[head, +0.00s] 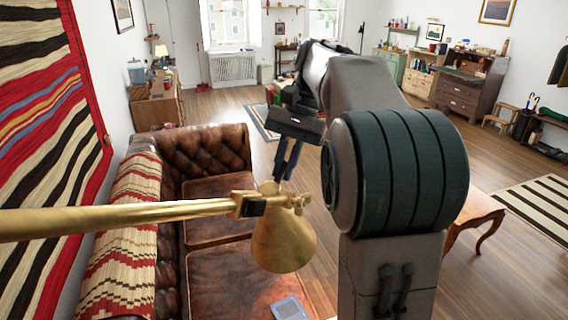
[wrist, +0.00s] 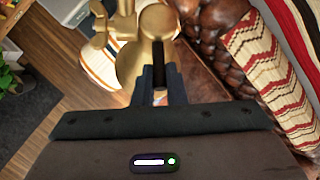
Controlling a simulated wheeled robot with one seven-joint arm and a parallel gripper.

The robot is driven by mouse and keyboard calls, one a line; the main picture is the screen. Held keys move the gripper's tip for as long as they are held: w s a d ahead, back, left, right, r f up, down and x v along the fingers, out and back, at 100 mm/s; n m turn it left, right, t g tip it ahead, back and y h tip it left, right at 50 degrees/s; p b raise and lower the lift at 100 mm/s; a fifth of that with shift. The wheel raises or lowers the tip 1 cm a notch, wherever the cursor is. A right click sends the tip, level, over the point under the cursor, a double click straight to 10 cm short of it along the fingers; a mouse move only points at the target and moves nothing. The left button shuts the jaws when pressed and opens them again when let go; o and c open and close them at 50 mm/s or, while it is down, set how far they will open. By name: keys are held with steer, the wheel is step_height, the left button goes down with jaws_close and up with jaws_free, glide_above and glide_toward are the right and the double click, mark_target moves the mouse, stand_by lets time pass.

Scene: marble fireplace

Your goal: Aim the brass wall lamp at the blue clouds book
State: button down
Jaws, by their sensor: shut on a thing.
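The brass wall lamp (head: 283,242) hangs at the end of a long brass arm reaching in from the left in the head view. Its bell-shaped shade points downward over the sofa. My gripper (head: 286,172) comes down to the lamp head from behind, fingers close together at its top. In the wrist view the fingers (wrist: 160,88) are shut on a dark, narrow part beside the brass lamp head (wrist: 158,22); the exact grip is partly hidden. A light blue book (head: 290,308), probably the blue clouds book, lies on the sofa seat below the shade, cut off by the bottom edge.
The brown leather sofa (head: 215,205) with a red and cream throw (head: 122,255) stands below the lamp. A striped hanging (head: 45,130) covers the left wall. A wooden table (head: 478,215) stands right of my arm. Open wooden floor lies beyond.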

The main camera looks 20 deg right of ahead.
steer(key=c, duration=1.5)
jaws_free()
steer(key=shift+d, duration=0.2)
steer(key=shift+a, duration=0.15)
